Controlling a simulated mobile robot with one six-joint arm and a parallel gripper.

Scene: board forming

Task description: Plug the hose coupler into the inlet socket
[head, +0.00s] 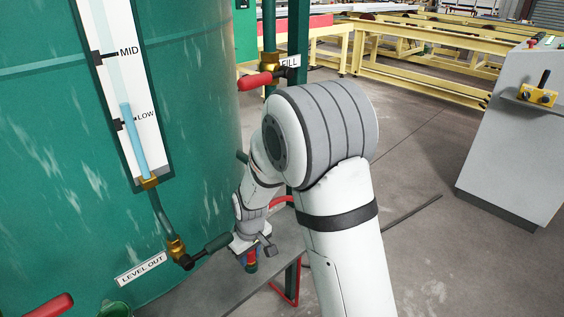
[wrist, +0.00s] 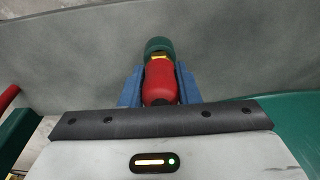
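The hose coupler, a red body (wrist: 160,80) with a yellow ring at its far end, lies between the blue fingers of my gripper (wrist: 159,84) in the wrist view. The fingers press against both its sides. A dark green round piece (wrist: 158,45) sits beyond the yellow ring; I cannot tell whether it is part of the coupler or something behind it. In the head view my gripper (head: 250,263) points down near the grey bench beside the tank, with red and blue showing at its tip. I cannot make out the inlet socket for certain.
The green tank (head: 60,190) stands close on the left. A level-out valve with a dark handle (head: 215,243) is near my wrist. A red-handled fill valve (head: 261,79) is above. The grey bench (head: 215,290) lies below. Open floor (head: 440,260) is at right.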

